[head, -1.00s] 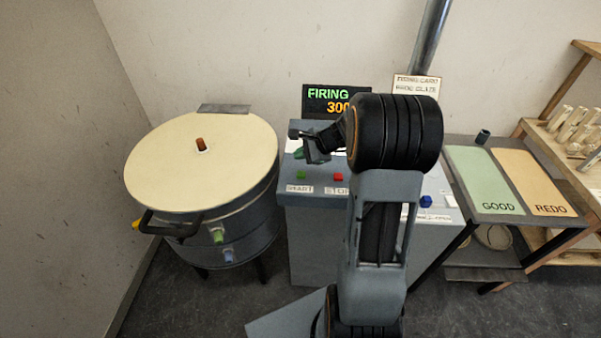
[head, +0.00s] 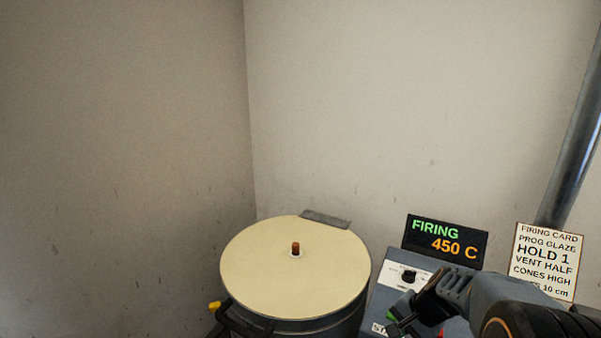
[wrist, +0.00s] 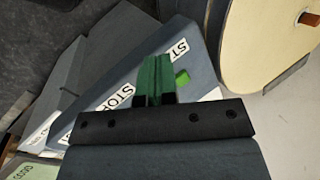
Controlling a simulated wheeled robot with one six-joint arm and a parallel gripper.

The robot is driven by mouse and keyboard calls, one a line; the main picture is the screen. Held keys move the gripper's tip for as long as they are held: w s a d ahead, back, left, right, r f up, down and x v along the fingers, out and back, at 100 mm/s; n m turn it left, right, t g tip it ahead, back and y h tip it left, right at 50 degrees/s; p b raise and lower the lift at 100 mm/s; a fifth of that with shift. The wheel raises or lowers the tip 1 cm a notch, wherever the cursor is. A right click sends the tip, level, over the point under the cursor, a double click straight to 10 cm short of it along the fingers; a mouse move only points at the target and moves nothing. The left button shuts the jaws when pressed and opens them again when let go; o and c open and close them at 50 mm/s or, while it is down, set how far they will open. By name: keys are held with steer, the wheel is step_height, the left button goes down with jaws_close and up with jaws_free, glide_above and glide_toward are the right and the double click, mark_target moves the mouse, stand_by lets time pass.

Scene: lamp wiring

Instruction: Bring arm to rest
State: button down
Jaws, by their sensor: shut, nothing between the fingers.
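My gripper (head: 402,318) is at the lower right of the head view, in front of the control box (head: 378,300). In the wrist view my gripper's green fingers (wrist: 153,66) are together with nothing between them. They are over the sloping face of the control box (wrist: 128,75), near the green START button (wrist: 182,78). I cannot tell how far above the face they are. My arm (head: 530,318) covers the right part of the box in the head view.
A kiln with its cream lid (head: 290,270) shut stands left of the box; it also shows in the wrist view (wrist: 262,40). A display (head: 445,243) reads FIRING 450 C. A firing card (head: 547,262) and a grey pipe (head: 580,130) are at the right. Walls stand behind.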

steer(key=s+a+r+n+t+h, duration=0.2)
steer(key=s+a+r+n+h, duration=0.2)
steer(key=s+a+r+n, duration=0.3)
steer(key=shift+s+r+n, duration=1.45)
steer(key=shift+s+n, duration=0.05)
steer(key=shift+s, duration=0.45)
